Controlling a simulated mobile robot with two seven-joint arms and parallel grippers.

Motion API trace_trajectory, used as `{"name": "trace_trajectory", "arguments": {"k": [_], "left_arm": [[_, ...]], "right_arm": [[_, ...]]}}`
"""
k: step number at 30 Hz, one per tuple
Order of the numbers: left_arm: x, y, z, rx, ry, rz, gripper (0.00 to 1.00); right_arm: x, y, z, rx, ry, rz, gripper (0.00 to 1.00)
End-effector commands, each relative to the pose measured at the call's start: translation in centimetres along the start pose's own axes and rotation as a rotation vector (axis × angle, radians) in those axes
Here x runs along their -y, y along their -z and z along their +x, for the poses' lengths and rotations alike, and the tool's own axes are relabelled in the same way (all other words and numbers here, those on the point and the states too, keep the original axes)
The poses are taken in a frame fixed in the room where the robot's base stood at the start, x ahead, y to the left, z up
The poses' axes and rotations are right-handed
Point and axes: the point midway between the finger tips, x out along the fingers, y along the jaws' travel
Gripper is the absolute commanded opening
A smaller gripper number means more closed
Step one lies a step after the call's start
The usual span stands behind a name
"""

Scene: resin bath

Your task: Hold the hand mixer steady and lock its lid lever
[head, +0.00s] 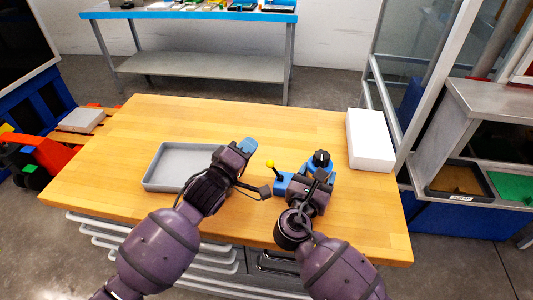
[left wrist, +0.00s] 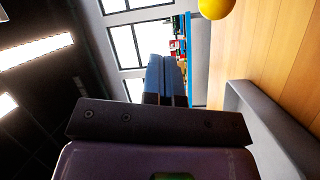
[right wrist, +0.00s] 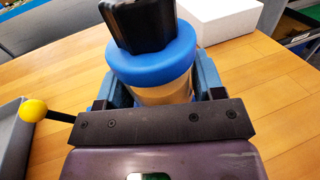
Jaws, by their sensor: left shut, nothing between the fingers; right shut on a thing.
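The hand mixer is a clear cylinder with a blue ring lid and a black knob (right wrist: 144,25); it stands upright on the table and also shows in the head view (head: 319,160). Its lever, a black rod with a yellow ball (right wrist: 33,110), sticks out to the left, and the ball also shows in the head view (head: 270,163). My right gripper (right wrist: 150,95) is shut around the mixer's body below the blue ring. My left gripper (head: 249,146) is shut and empty, to the left of the lever and above the table. In the left wrist view the yellow ball (left wrist: 215,8) is at the top edge.
A grey tray (head: 158,167) lies under and left of my left gripper. A white box (head: 370,140) stands at the table's right. The wooden table (head: 150,120) is clear at its back and front right. A workbench (head: 190,14) stands behind.

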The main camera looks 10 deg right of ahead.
Motion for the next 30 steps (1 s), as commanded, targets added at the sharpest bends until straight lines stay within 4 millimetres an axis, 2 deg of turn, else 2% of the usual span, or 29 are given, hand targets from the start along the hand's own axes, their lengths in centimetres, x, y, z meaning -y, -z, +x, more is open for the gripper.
{"name": "trace_trajectory", "arguments": {"k": [1,6,11,14,21,26,30], "left_arm": [[-0.3,1.1,1.4,0.0,-0.035,0.057,0.0],[-1.5,4.1,5.3,0.01,-0.153,0.235,0.0],[-3.2,6.0,8.5,0.053,-0.269,0.396,0.0],[-4.3,5.8,10.1,0.119,-0.348,0.487,0.0],[-5.8,2.8,12.4,0.402,-0.526,0.676,0.0],[-5.6,1.9,12.6,0.636,-0.595,0.79,0.0],[-5.0,2.4,12.2,0.868,-0.607,0.877,0.0]], "right_arm": [[0.0,0.0,0.0,0.0,0.0,0.0,0.25],[0.0,0.0,0.0,0.0,0.0,0.0,0.25],[0.0,0.0,0.0,0.0,0.0,0.0,0.25],[0.0,0.0,0.0,0.0,0.0,0.0,0.25],[0.0,0.0,0.0,0.0,0.0,0.0,0.25],[0.0,0.0,0.0,0.0,0.0,0.0,0.25],[0.0,0.0,0.0,0.0,0.0,0.0,0.25]]}}
